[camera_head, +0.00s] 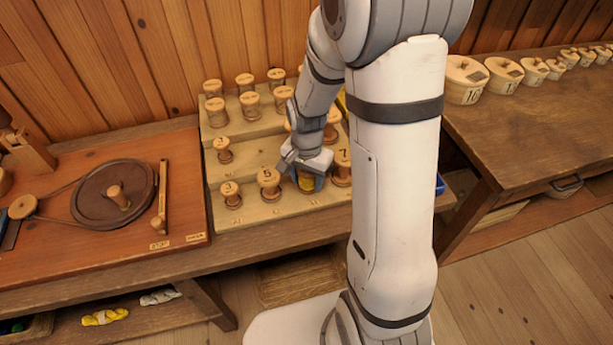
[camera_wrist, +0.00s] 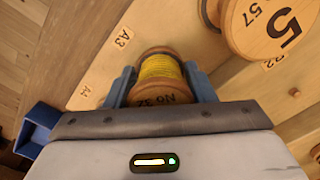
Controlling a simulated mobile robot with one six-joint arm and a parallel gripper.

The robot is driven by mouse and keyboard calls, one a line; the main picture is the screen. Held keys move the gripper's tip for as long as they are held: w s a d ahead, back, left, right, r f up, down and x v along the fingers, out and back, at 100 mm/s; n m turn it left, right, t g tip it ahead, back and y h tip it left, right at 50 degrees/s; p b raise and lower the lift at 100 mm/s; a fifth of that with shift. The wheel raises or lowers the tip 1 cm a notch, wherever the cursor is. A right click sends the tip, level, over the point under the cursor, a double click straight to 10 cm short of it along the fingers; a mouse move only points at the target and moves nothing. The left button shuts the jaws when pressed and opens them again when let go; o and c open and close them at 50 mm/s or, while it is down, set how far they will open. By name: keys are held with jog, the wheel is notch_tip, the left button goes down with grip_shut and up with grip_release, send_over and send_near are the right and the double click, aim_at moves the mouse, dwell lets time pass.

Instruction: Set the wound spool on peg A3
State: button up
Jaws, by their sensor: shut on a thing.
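My gripper (camera_head: 307,178) is over the front row of the stepped wooden rack, between the spool marked 5 (camera_head: 269,182) and the spool marked 7 (camera_head: 342,167). Its blue fingers are shut on a wooden spool wound with yellow thread (camera_wrist: 160,68), whose near end reads "No 32". The label A3 (camera_wrist: 123,37) lies on the rack just beside the held spool in the wrist view. The peg itself is hidden, and I cannot tell whether the spool is around it or above it. The spool marked 5 also shows at upper right in the wrist view (camera_wrist: 270,25).
The spool marked 3 (camera_head: 230,192) stands left on the front row, and more spools stand on the steps behind. A winding board with a dark wheel (camera_head: 113,194) is at left. Several lidded round boxes (camera_head: 465,80) line the right bench. My arm hides part of the rack.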

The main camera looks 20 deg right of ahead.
jog(key=o, duration=0.7)
notch_tip(320, 180, up, 11)
jog(key=p, duration=0.8)
jog(key=shift+f, duration=0.15)
jog(key=shift+s+r, duration=0.1)
jog(key=shift+r, duration=0.45)
jog(key=s+r+n+t, duration=0.3)
jog(key=s+r+n, duration=0.5)
jog(key=s+r, duration=0.5)
jog(key=shift+s+d+r+n, duration=0.15)
jog(key=shift+s+r+n, duration=0.2)
jog(key=shift+r, duration=0.6)
